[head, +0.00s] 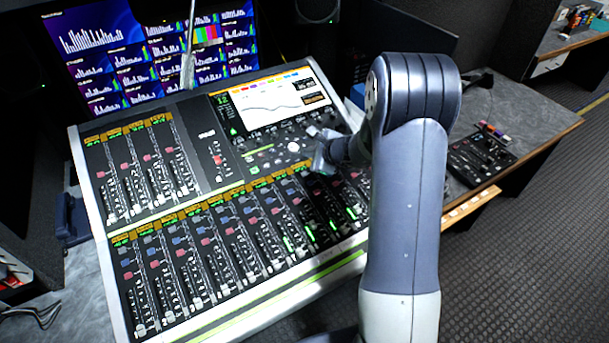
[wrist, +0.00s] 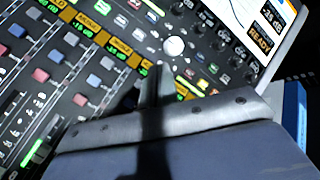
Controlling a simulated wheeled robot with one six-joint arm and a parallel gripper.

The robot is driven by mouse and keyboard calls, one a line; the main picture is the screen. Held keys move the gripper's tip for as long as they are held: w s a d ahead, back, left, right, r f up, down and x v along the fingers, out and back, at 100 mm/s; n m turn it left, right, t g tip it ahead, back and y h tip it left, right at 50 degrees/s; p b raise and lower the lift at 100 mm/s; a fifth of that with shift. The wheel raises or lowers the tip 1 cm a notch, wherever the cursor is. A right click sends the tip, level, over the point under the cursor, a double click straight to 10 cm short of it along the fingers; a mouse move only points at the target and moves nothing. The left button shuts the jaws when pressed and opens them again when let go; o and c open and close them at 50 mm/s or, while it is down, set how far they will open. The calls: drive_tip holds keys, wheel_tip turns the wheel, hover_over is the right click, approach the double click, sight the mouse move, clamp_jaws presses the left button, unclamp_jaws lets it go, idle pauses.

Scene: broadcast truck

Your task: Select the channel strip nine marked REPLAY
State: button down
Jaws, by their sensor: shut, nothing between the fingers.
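The mixing console (head: 97,225) fills the middle of the head view, with a lower row of several channel strips under orange labels. I cannot make out the word REPLAY on any label. My gripper (head: 322,163) is low over the right part of the lower row, close to the label line. In the wrist view my gripper (wrist: 157,82) is shut and empty beside the orange labels (wrist: 118,46), below a white knob (wrist: 174,46). The wrist body hides the strips under it, and the arm hides the console's right end. I cannot tell whether the fingertips touch the panel.
The console screen (head: 270,105) stands behind the gripper. A large monitor (head: 110,50) and a thin pale upright (head: 188,65) stand at the back left. A small black control box (head: 480,158) lies on the desk to the right. Faders and knobs stick up around the gripper.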

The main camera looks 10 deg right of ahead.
drive_tip(key=b, duration=0.3)
hover_over(308, 178)
drive_tip(key=f, duration=0.5)
drive_tip(key=shift+s+f, duration=0.2)
drive_tip(key=shift+s, duration=0.05)
drive_tip(key=shift+w+f+b, duration=0.1)
drive_tip(key=shift+f+b, duration=0.65)
drive_tip(key=shift+b, duration=0.05)
idle(0.7)
drive_tip(key=shift+f+b, duration=0.4)
drive_tip(key=shift+b, duration=0.3)
drive_tip(key=shift+w+f+b, duration=0.1)
drive_tip(key=shift+f+b, duration=0.3)
drive_tip(key=shift+b, duration=0.15)
idle(0.4)
drive_tip(key=shift+r, duration=0.1)
drive_tip(key=shift+r+p, duration=0.35)
drive_tip(key=shift+r, duration=0.4)
drive_tip(key=shift+s+d+r+p, duration=0.1)
drive_tip(key=shift+s+r+p, duration=0.15)
drive_tip(key=shift+r+p, duration=0.8)
drive_tip(key=shift+s+d+r+p, duration=0.15)
drive_tip(key=shift+r+p, duration=0.35)
drive_tip(key=shift+r, duration=0.95)
